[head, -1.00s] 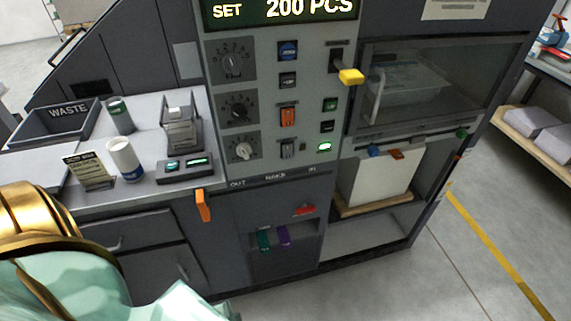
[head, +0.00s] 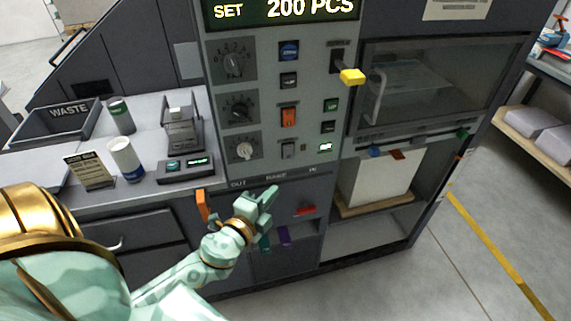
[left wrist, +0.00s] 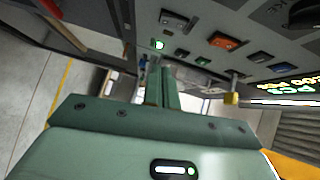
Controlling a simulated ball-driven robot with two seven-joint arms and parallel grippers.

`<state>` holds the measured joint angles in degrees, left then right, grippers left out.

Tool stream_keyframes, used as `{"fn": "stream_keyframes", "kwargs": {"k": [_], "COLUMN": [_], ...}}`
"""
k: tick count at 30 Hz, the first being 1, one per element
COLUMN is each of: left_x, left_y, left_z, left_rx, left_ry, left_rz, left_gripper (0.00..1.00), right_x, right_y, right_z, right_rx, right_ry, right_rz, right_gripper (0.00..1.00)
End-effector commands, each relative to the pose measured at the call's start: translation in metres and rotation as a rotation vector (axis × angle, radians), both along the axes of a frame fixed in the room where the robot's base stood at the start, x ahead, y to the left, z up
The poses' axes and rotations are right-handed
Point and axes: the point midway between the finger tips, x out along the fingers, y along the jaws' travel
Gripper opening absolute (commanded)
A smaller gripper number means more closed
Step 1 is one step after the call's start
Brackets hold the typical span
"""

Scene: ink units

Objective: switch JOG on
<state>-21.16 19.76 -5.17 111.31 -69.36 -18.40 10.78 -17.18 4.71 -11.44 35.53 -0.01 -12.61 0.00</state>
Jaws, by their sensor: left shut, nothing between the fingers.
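The grey control panel (head: 265,165) holds several switches, buttons and knobs. A grey rocker switch (head: 288,150) sits low in the middle column, below an orange rocker (head: 288,116). The orange rocker also shows in the left wrist view (left wrist: 226,41). I cannot read which control is labelled JOG. My left gripper (head: 268,193) is shut and empty, below the control rows and in front of the lower cabinet, apart from the switches. Its closed fingers show in the left wrist view (left wrist: 165,86), pointing towards the machine. My right gripper is not in view.
A yellow-tipped lever (head: 351,76) sticks out at the panel's right. An orange handle (head: 202,205) juts from the counter edge. A lit green-white button (head: 325,147) is at the lower right of the panel. Cups and a waste bin (head: 55,122) stand left.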

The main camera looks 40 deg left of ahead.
Motion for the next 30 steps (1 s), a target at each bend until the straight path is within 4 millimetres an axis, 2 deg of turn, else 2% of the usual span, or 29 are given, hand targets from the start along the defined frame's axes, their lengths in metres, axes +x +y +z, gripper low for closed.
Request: {"fn": "stream_keyframes", "kwargs": {"k": [5,15,21,30], "left_x": [0.027,0.098,0.114,0.12], "left_y": [0.002,0.008,0.03,0.038], "left_z": [0.001,-0.007,-0.013,-0.013], "left_rx": [0.001,0.002,0.003,0.0], "left_ry": [-0.003,-0.002,0.002,0.002], "left_rz": [-0.001,0.001,0.001,0.001], "left_gripper": [0.0,0.0,0.0,0.0], "right_x": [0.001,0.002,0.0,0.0], "right_y": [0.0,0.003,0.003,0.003], "right_z": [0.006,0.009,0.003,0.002], "right_rx": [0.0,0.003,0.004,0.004], "right_ry": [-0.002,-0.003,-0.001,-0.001], "right_rz": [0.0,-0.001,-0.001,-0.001], "right_gripper": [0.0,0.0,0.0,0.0]}}
